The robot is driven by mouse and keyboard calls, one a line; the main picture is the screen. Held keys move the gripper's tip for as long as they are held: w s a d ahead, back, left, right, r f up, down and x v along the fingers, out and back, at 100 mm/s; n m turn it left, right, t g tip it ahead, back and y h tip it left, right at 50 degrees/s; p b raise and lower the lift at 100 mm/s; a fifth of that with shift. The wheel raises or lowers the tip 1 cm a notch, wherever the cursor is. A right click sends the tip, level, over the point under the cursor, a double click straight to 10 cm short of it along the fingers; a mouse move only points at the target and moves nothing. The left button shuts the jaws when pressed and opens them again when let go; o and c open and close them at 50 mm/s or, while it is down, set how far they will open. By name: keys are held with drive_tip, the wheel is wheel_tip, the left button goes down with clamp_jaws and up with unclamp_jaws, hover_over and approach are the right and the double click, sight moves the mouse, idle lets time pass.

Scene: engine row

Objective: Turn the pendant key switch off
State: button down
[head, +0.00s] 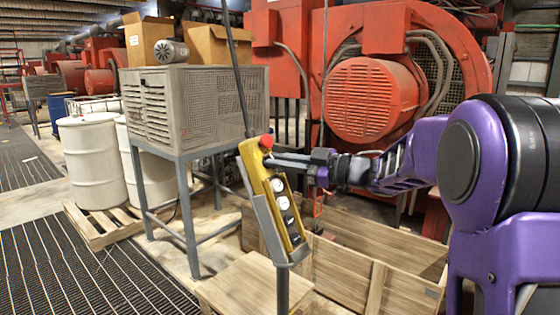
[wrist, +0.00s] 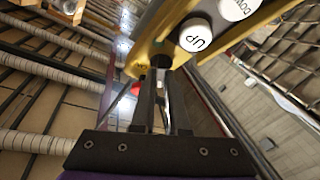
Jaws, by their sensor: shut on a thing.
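The yellow pendant (head: 262,185) hangs tilted on a dark cable and rests against a grey post. It has a red mushroom button (head: 266,141) on top and several white and dark buttons down its face. In the wrist view the pendant (wrist: 148,45) fills the top, with a white UP button (wrist: 196,36) near the fingers. My gripper (head: 272,160) reaches in from the right, at the pendant's upper part. In the wrist view its fingers (wrist: 162,75) are shut on a small dark piece at the pendant, the key switch (wrist: 161,61); the fingers mostly hide it, so its angle cannot be told.
A wooden crate (head: 410,296) stands below my arm, with a wooden box (head: 255,284) in front. A grey vented cabinet on a stand (head: 195,105) is behind to the left, beside white drums (head: 95,160). Red machinery (head: 365,100) stands behind.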

drive_tip(key=c, duration=0.9)
unclamp_jaws()
drive_tip(key=v, duration=1.7)
drive_tip(key=shift+d, duration=0.2)
